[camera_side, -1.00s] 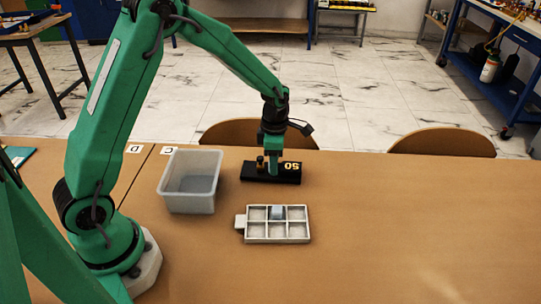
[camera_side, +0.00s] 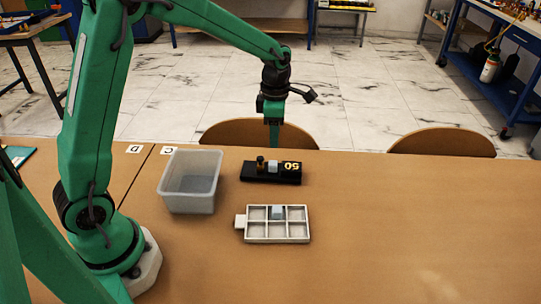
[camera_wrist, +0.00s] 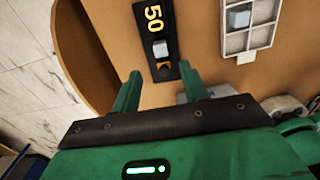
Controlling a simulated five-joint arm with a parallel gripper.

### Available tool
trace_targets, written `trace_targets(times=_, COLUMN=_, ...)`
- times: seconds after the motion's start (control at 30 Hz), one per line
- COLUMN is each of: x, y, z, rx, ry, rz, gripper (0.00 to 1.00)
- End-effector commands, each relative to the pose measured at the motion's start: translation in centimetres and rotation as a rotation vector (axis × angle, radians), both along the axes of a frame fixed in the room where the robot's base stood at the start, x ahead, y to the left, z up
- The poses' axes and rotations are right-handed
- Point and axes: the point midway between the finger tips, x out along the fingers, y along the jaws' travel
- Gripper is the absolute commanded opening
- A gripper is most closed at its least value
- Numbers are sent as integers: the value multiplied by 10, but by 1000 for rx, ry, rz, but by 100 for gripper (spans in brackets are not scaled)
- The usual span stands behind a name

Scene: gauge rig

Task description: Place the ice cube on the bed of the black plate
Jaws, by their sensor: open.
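The black plate (camera_side: 290,179), marked "50", lies on the table. A pale ice cube (camera_side: 271,168) sits on it, between the number and a small brass-coloured knob (camera_side: 261,163). In the wrist view the cube (camera_wrist: 160,48) rests on the plate (camera_wrist: 146,34) beside the "50". A second pale cube (camera_side: 277,212) is in the back middle compartment of the white tray (camera_side: 245,237). My gripper (camera_side: 273,143) is raised above the plate, apart from the cube. The wrist view shows its two fingers (camera_wrist: 160,72) spread, with nothing between them.
A translucent grey bin (camera_side: 190,200) stands left of the plate and tray. Cards marked D (camera_side: 134,149) and C (camera_side: 167,151) lie behind it. Chair backs (camera_side: 440,142) rise at the far table edge. The right side of the table is clear.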

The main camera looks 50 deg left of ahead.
Motion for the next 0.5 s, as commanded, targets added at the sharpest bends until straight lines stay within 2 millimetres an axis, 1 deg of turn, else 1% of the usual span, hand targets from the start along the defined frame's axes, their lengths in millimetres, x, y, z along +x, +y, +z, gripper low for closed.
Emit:
trace_targets(times=0.03, x=0, y=0, z=7, rx=0, ry=-1, rz=0, gripper=44)
trace_targets(times=0.1, x=1, y=0, z=15, rx=0, ry=-3, rz=0, gripper=44)
trace_targets(times=0.2, x=0, y=0, z=23, rx=0, ry=-1, rz=0, gripper=44)
trace_targets(times=0.33, x=0, y=0, z=28, rx=0, ry=1, rz=0, gripper=44)
trace_targets(times=0.5, x=0, y=0, z=29, rx=0, ry=1, rz=0, gripper=44)
